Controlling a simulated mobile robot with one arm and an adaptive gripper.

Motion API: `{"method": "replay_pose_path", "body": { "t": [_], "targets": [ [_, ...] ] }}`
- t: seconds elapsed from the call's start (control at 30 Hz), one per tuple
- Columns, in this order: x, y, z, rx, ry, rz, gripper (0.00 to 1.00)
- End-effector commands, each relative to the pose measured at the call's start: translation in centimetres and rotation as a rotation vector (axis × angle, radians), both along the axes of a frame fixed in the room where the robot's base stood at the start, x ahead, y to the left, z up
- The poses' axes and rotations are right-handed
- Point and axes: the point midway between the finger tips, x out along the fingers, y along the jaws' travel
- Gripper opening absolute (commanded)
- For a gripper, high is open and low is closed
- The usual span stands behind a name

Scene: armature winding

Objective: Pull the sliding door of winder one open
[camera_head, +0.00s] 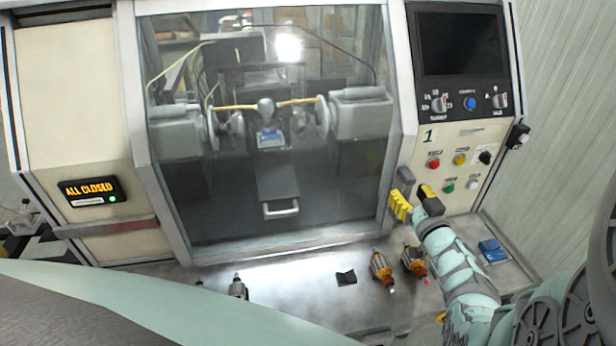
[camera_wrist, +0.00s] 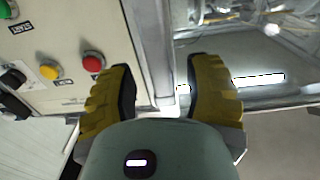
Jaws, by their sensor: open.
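The sliding door (camera_head: 270,205) of winder one is a large glass panel in a grey metal frame, and it stands closed. The winder's panel (camera_head: 455,138) carries the number 1. A small grey block (camera_head: 404,178), which looks like the door's handle, sits on the door's right edge. My gripper (camera_head: 414,203) is open at the lower right corner of the door, just below this block. In the wrist view, my gripper's yellow fingers (camera_wrist: 160,95) stand on either side of a grey vertical edge (camera_wrist: 150,55). I cannot tell whether they touch it.
Red (camera_head: 433,163), yellow and green buttons sit close to my gripper. Armatures (camera_head: 381,268) and a small black piece (camera_head: 346,278) lie on the metal ledge below. A blue item (camera_head: 492,250) lies at right.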

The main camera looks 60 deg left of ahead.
Motion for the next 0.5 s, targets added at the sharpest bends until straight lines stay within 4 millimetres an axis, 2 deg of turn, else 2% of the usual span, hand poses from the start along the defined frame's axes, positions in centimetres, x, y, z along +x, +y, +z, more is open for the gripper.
{"method": "replay_pose_path", "body": {
  "t": [0.2, 0.5],
  "targets": [
    [0.44, 1.01, 0.11, 0.002, -0.001, 0.0, 0.5],
    [0.47, 1.09, 0.08, 0.001, -0.001, 0.0, 0.5]
  ]
}}
